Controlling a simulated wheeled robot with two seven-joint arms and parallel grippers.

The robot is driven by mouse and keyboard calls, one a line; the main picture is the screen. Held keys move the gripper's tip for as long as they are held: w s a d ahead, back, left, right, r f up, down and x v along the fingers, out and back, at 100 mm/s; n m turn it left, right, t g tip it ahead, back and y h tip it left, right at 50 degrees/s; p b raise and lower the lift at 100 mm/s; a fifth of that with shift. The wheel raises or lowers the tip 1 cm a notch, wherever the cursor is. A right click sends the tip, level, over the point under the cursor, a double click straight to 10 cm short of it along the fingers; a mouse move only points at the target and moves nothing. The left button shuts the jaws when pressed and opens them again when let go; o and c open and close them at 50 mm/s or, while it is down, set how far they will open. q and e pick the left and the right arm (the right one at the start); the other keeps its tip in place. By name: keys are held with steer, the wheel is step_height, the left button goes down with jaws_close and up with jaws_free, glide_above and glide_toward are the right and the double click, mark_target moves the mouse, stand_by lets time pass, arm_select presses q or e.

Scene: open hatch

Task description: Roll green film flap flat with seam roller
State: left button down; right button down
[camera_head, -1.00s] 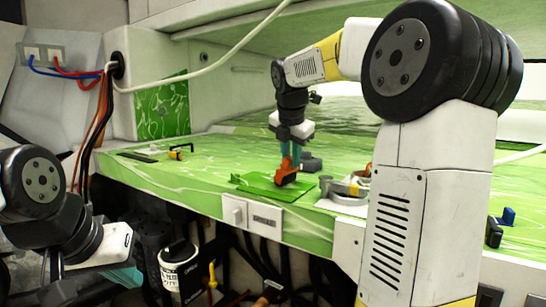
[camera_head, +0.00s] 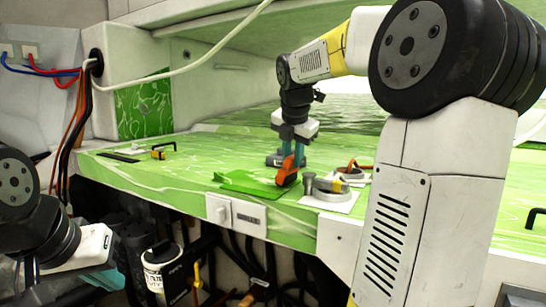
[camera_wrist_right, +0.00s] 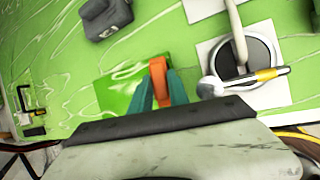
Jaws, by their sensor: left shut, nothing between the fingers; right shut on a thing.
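My right gripper (camera_head: 294,157) is shut on the orange seam roller (camera_head: 286,174), which it holds upright at the right part of the green film flap (camera_head: 247,185). In the right wrist view the teal fingers (camera_wrist_right: 158,98) close around the orange roller (camera_wrist_right: 157,76), with the flap (camera_wrist_right: 122,92) below and to its left. The flap's left end looks a little raised in the head view. I cannot tell whether the roller presses on it. My left gripper (camera_head: 105,278) is shut and empty at the lower left, below the green counter.
Right of the flap, a round metal piece and a yellow-banded tool (camera_head: 332,186) sit on a white sheet. A dark grey block (camera_wrist_right: 105,17) lies behind the roller. A small yellow-and-black clamp (camera_head: 163,150) and a dark strip (camera_head: 118,157) lie further left. A white switch box (camera_head: 235,214) is on the counter's front edge.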

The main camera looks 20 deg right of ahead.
steer(key=shift+w+a+r, duration=0.1)
steer(key=shift+w+a, duration=2.3)
steer(key=shift+w, duration=0.3)
steer(key=shift+w+a+f, duration=0.15)
steer(key=shift+w+a, duration=1.05)
steer(key=shift+w+a+f, duration=0.15)
steer(key=shift+w+a, duration=1)
steer(key=shift+a, duration=0.05)
steer(key=shift+w+d+r, duration=0.1)
steer(key=shift+w+d, duration=0.25)
steer(key=shift+s+d+r, duration=0.15)
steer(key=shift+s+d, duration=1.45)
steer(key=shift+d, duration=0.05)
steer(key=shift+s+d+f, duration=0.15)
steer(key=shift+s+d, duration=0.95)
steer(key=shift+s+d+f, duration=0.1)
steer(key=shift+s+d, duration=2.15)
steer(key=shift+s, duration=0.05)
steer(key=shift+w+a+r, duration=0.15)
steer(key=shift+w+a, duration=0.6)
steer(key=shift+w+a+r, duration=0.1)
steer(key=shift+w+a, duration=0.6)
steer(key=shift+w+a+f, duration=0.15)
steer(key=shift+w+a, duration=3.4)
steer(key=shift+a, duration=0.05)
steer(key=shift+s+a, duration=0.25)
steer(key=shift+s, duration=0.1)
steer(key=shift+s+d, duration=0.1)
